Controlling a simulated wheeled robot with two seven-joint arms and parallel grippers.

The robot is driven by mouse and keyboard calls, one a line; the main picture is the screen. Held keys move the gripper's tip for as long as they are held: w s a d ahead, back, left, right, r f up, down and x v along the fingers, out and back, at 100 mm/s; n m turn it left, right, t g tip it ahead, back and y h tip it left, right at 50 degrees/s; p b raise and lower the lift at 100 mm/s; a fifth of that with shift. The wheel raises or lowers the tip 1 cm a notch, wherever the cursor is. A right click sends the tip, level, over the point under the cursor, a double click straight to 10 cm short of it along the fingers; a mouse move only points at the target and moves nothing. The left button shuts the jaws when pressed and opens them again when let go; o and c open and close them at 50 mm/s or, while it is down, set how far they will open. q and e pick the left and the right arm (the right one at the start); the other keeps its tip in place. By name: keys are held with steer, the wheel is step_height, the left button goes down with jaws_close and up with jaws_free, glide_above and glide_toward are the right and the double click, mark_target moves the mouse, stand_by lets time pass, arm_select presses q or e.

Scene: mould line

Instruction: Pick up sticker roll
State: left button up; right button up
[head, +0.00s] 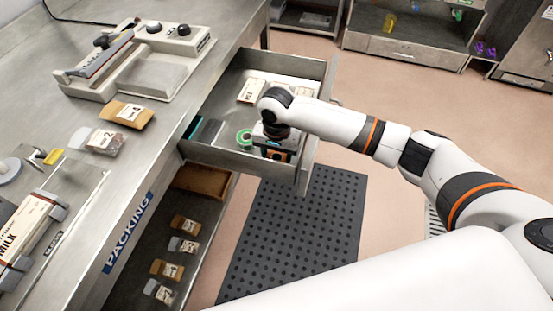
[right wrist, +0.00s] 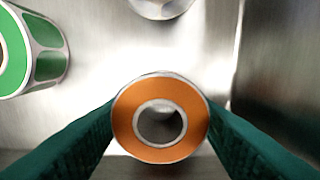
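An orange sticker roll (right wrist: 124,120) stands on end in the open metal drawer, its hollow core facing the right wrist camera. My right gripper (right wrist: 160,125) reaches down into the drawer, its dark green fingers on either side of this roll. The fingers look very close to its sides, but I cannot tell whether they press on it. In the head view my right gripper (head: 276,154) hides most of the roll. A green sticker roll (right wrist: 14,50) stands to the left; it also shows in the head view (head: 243,138). My left gripper is not in view.
The drawer (head: 232,158) also holds pale boxes (head: 251,91) and a dark teal item (head: 208,131); its walls surround my gripper. The steel counter (head: 70,170) carries a sealing machine (head: 160,78) and labelled packets (head: 128,114). A dark perforated mat (head: 290,235) lies on the floor.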

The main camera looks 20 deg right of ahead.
steer(key=c, duration=0.4)
